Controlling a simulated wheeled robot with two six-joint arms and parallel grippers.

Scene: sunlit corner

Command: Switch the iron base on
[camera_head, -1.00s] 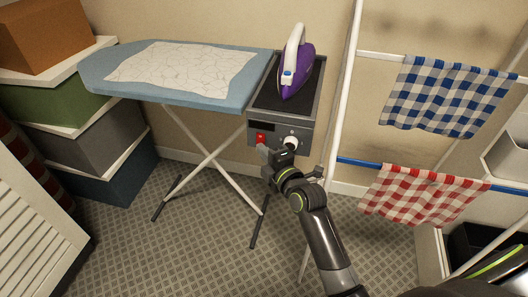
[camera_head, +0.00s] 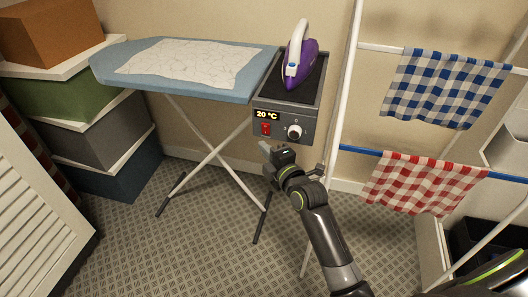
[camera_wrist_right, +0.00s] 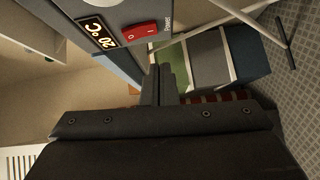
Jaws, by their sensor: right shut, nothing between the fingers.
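The iron base (camera_head: 311,92) is a grey box at the right end of the ironing board. Its display (camera_head: 267,115) is lit and reads 20 °C. Below the display is a red rocker switch (camera_head: 265,129), with a white knob (camera_head: 294,132) to its right. The purple and white iron (camera_head: 300,62) stands on top. In the right wrist view the red switch (camera_wrist_right: 138,33) shows O and I marks beside the word Power. My right gripper (camera_head: 266,149) is shut and empty, just below the base's front, apart from the switch. Its fingers (camera_wrist_right: 158,84) also show in the wrist view. My left gripper is out of view.
The ironing board (camera_head: 112,74) with a white cloth stands to the left. A drying rack (camera_head: 345,90) with a blue checked towel (camera_head: 446,88) and a red checked towel (camera_head: 425,183) is on the right. Stacked boxes (camera_head: 100,135) stand at the left. Open carpet lies below.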

